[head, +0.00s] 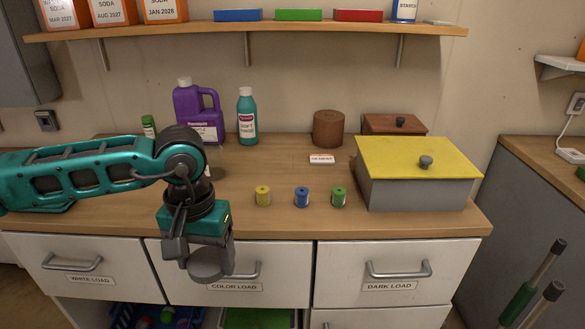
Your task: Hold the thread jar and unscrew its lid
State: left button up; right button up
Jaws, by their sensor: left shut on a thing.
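My left gripper (206,256) hangs in front of the counter's front edge, before the COLOR LOAD drawer. It is shut on a grey round, flat-faced thing (209,266) that looks like a lid; the gripper covers part of it. No thread jar shows clearly. Something pale shows in part behind my left arm, too hidden to name. A yellow spool (263,196), a blue spool (301,197) and a green spool (339,197) stand apart in a row on the counter. My right gripper is not in view.
A grey box with a yellow lid (400,157) stands at the counter's right. Behind are a brown canister (328,129), a brown box (380,125), a teal bottle (247,118) and a purple jug (192,110). The counter (290,222) around the spools is clear.

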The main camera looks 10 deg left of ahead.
aim_at(214, 170)
jog(key=i+j+z, duration=0.15)
jog(key=z, duration=0.15)
jog(key=i+j+z, duration=0.15)
jog(key=z, duration=0.15)
jog(key=i+j, duration=0.2)
jog(key=j, duration=0.15)
jog(key=i+j, duration=0.25)
jog(key=j, duration=0.1)
